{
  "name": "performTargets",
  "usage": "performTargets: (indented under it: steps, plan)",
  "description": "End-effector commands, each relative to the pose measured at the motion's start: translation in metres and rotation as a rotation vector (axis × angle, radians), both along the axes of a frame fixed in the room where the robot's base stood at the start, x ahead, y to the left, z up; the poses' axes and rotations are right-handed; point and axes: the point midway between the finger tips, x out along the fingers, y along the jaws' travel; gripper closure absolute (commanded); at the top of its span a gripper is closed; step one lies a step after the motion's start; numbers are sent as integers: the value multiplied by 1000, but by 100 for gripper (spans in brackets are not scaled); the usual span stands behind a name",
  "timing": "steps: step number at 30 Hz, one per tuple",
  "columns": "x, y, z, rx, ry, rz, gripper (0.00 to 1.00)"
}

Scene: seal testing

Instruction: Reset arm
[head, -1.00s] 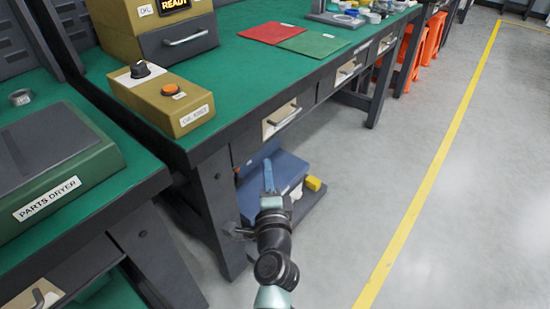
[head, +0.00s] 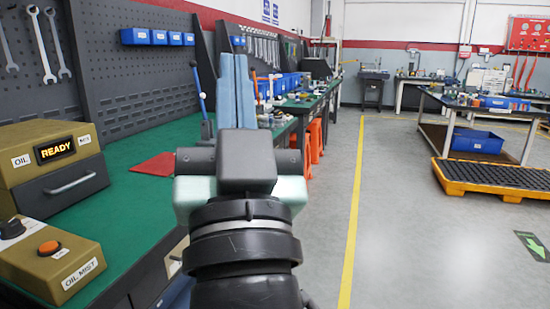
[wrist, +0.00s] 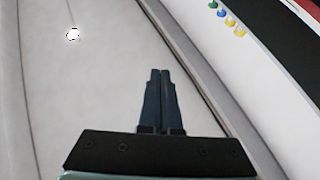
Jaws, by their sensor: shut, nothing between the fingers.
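My gripper (head: 237,92) stands raised in the middle of the head view, its blue fingers pointing up and closed together with nothing between them. My arm rises from the bottom of the view just right of the green bench. In the wrist view the two dark blue fingers (wrist: 161,100) lie side by side in front of a pale wall or ceiling surface. The gripper touches nothing that I can see, and it hides part of the bench behind it.
The green-topped bench (head: 140,205) runs along the left, with an oil unit (head: 50,160) reading READY, an oil mist box (head: 50,260) and a red sheet (head: 153,164). Orange stools (head: 314,140) stand beyond. Grey floor (head: 400,220) to the right is clear up to a yellow pallet (head: 480,180).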

Motion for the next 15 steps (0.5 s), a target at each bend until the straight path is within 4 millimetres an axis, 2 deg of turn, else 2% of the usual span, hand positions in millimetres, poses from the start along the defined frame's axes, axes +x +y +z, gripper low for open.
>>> performTargets:
  steps: [1,4,6,15]
  plan:
    - [-26,-15,23,-37,-66,-92,100]
    - [-75,-42,56,-97,-169,-275,100]
    - [-64,-37,87,-93,-144,-250,100]
    - [-62,-36,177,-91,-142,-242,100]
